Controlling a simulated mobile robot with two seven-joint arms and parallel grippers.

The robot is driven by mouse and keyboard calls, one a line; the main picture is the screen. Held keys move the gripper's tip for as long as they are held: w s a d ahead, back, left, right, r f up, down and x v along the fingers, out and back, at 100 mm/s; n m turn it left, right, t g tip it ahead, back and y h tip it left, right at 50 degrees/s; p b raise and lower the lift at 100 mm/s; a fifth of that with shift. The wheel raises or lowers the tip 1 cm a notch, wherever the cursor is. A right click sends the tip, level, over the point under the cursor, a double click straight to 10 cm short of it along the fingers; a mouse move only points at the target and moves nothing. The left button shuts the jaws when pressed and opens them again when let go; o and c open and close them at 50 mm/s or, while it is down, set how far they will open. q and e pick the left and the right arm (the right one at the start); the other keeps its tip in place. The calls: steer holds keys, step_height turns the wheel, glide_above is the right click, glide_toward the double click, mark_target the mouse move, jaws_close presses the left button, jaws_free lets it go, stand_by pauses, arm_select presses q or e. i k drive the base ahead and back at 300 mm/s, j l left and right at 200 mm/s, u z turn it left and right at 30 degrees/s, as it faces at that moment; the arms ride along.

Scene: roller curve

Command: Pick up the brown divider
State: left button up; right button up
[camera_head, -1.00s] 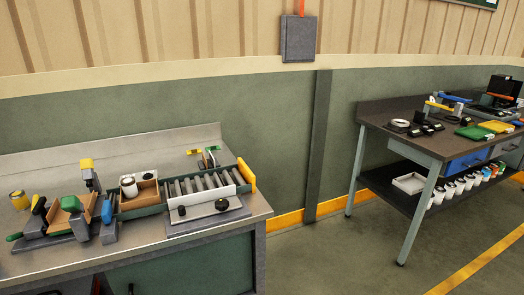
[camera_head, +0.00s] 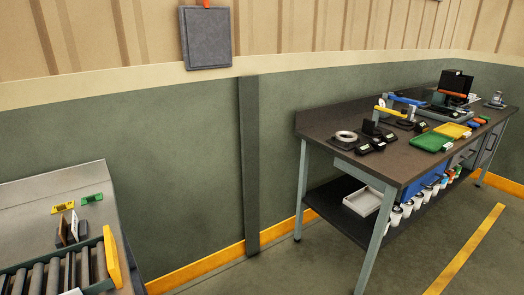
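A thin upright brown panel (camera_head: 63,230), which looks like the brown divider, stands on the metal workbench (camera_head: 30,208) at the lower left of the head view. Pale and dark upright pieces (camera_head: 74,226) stand close beside it, and a dark block is at its foot. It is small in the picture, so I cannot tell exactly how it is held. Neither of my grippers shows in this view.
A roller conveyor (camera_head: 50,274) with a yellow end plate (camera_head: 111,257) lies in front of the panel. Yellow (camera_head: 63,207) and green (camera_head: 92,199) tags lie behind it. A dark table (camera_head: 320,122) with trays and tools stands right. Open floor (camera_head: 285,267) lies between.

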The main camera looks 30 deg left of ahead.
mark_target(63, 231)
steer(key=i+u, duration=0.4)
steer(key=i+l+u, duration=0.15)
steer(key=i+u, duration=0.25)
steer(key=i+l+u, duration=0.25)
steer(key=u, duration=0.15)
steer(key=i+u, duration=0.15)
steer(key=u, duration=0.3)
steer(key=i+u, duration=0.15)
steer(key=u, duration=0.25)
steer(key=i+l+u, duration=0.15)
steer(key=u, duration=0.3)
steer(key=i+l+u, duration=0.1)
steer(key=u, duration=0.35)
steer(key=i+l+u, duration=0.15)
steer(key=u, duration=0.3)
steer(key=i+l+u, duration=0.15)
steer(key=l+u, duration=0.25)
steer(key=i+l+u, duration=0.1)
steer(key=u, duration=0.35)
steer(key=l+u, duration=0.45)
steer(key=i+j, duration=0.05)
steer(key=j, duration=0.05)
